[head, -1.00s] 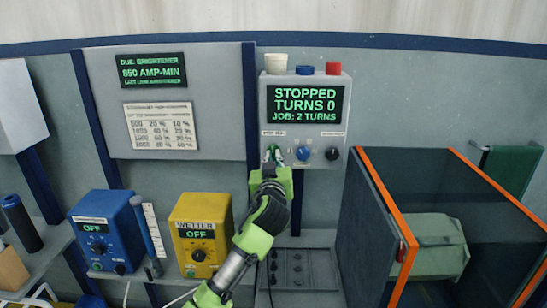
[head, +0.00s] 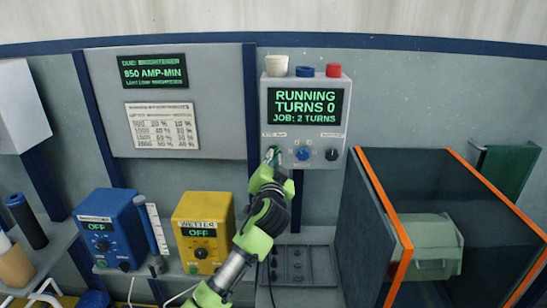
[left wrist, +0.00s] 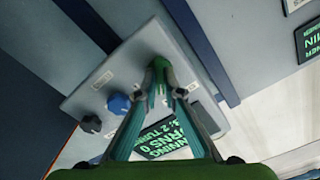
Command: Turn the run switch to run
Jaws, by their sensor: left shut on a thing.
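The grey control box (head: 308,80) on the back wall has a display (head: 307,106) reading RUNNING, TURNS 0, JOB: 2 TURNS. My left gripper (head: 273,155) is at the lower left of the box front, shut on the run switch. The switch itself is mostly hidden by the fingertips. In the left wrist view the green fingertips (left wrist: 159,75) meet against the box face. A blue knob (head: 304,154) and a black knob (head: 332,154) are right of the gripper. My right gripper is not in view.
A dark tank with orange edges (head: 398,268) stands at right, with a pale green barrel (head: 432,240) in it. A blue supply box (head: 112,225) and a yellow wetter box (head: 202,215), both reading OFF, stand at left. A grey panel (head: 308,262) lies below the control box.

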